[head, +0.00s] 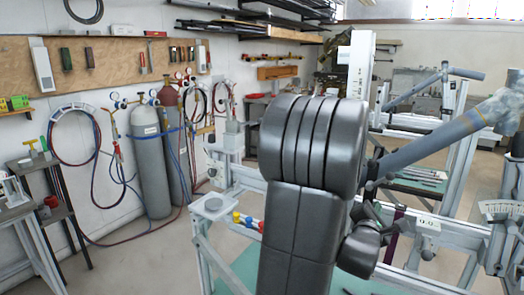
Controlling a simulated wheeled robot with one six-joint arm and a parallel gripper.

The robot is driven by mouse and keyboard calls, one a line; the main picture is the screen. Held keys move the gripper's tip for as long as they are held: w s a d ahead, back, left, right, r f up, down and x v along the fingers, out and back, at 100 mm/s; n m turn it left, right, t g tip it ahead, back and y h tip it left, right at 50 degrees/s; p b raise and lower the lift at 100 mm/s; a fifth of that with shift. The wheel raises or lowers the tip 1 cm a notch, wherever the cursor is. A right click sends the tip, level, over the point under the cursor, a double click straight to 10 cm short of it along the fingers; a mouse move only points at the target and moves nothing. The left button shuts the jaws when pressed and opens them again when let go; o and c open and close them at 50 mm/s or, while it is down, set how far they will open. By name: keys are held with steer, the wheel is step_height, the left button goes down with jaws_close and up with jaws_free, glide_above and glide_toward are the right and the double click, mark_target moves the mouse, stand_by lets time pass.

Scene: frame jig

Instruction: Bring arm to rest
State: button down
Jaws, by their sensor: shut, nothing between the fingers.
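My dark grey arm fills the middle of the head view, with its large ribbed joint at the top and a smaller joint at the lower right. My gripper's fingers do not show. The frame jig (240,178) of light metal bars stands behind and around my arm, and my arm hides much of it. A grey tube (425,148) slopes up to the right across the jig.
Two gas cylinders (150,160) stand at the left wall beside coiled hoses (72,135). A small side table (45,165) is at the far left. A second frame (445,100) stands behind at the right. The floor (125,260) at the lower left is clear.

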steer(key=shift+w+a+f+p, duration=0.15)
steer(key=shift+a+p, duration=0.2)
steer(key=shift+p, duration=0.05)
stand_by(0.4)
